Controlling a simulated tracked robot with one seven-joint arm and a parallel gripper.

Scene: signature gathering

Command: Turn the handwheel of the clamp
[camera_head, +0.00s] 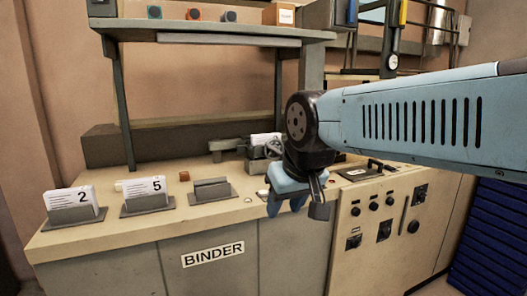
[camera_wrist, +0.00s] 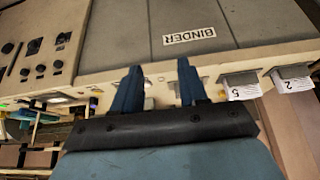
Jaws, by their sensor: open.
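The clamp (camera_head: 262,152) stands towards the back of the bench, with white papers (camera_head: 264,139) in it. Its dark handwheel (camera_head: 273,147) shows just left of my arm's wrist joint, partly hidden. My gripper (camera_head: 290,208) hangs in front of the clamp, above the bench's front edge, pointing downward. In the wrist view my gripper (camera_wrist: 158,82) has its two blue fingers apart with nothing held between them. It is apart from the handwheel. I cannot clearly make out the clamp or the handwheel in the wrist view.
A control panel (camera_head: 380,225) is at right. A shelf (camera_head: 200,29) overhangs the back. The bench's left front is fairly clear.

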